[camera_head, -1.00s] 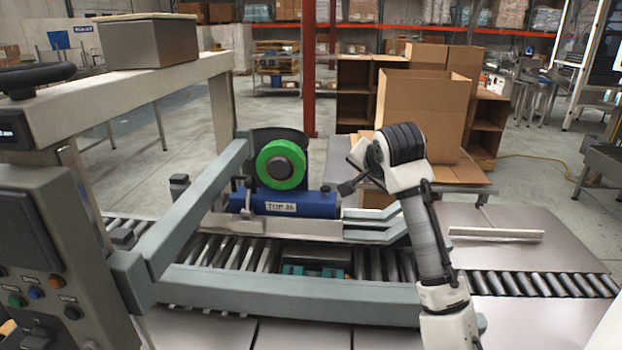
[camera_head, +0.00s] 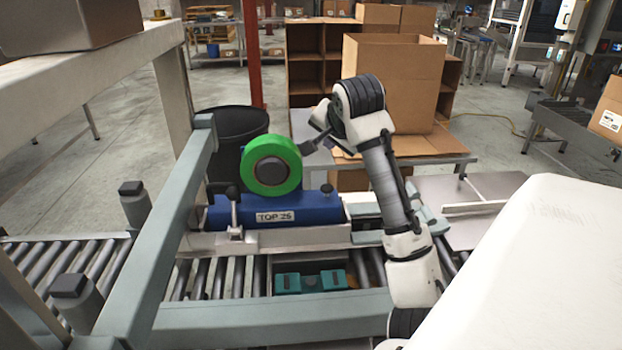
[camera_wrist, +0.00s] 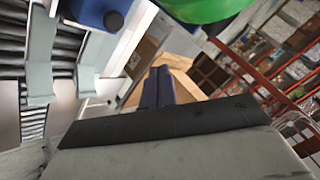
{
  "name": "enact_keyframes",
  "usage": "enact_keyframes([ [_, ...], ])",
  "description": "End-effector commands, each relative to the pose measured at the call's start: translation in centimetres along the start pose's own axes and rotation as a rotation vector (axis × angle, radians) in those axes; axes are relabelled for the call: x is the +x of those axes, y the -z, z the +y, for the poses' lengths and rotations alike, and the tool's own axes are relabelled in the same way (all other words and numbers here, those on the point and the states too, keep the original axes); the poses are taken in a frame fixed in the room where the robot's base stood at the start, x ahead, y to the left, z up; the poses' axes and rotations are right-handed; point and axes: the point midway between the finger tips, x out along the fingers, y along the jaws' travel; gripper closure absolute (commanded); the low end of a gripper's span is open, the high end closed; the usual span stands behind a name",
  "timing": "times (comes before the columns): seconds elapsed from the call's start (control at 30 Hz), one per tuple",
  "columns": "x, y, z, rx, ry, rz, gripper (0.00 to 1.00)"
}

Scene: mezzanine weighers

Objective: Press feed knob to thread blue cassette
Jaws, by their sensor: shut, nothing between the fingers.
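A small knob (camera_head: 327,188) shows at the cassette's right end. A dark round knob on blue shows at the top of the wrist view (camera_wrist: 114,20); I cannot tell whether it is the feed knob. My gripper (camera_head: 307,147) is shut and empty, just right of the green roll. Its closed fingers (camera_wrist: 158,88) show in the wrist view. Contact with the roll cannot be told.
A grey-green frame beam (camera_head: 165,235) rises at the left, and a crossbar (camera_head: 270,322) runs along the front. A teal block (camera_head: 308,281) sits between the rollers. A table with an open cardboard box (camera_head: 395,85) stands behind. A black bin (camera_head: 228,125) stands behind the roll.

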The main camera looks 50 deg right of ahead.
Motion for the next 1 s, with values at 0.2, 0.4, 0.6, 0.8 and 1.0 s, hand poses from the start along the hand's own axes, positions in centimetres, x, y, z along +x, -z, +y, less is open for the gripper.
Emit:
enact_keyframes([
  [0.2,-0.1,0.1,0.1,0.003,-0.002,0.0,1.0],
  [0.4,0.0,0.1,0.1,0.002,-0.002,0.0,1.0],
  [0.6,0.3,-0.2,0.3,0.002,-0.002,0.0,1.0],
  [0.8,1.5,-1.1,1.3,0.002,-0.002,0.001,1.0],
  [1.0,3.5,-2.5,2.8,0.002,-0.003,0.002,1.0],
])
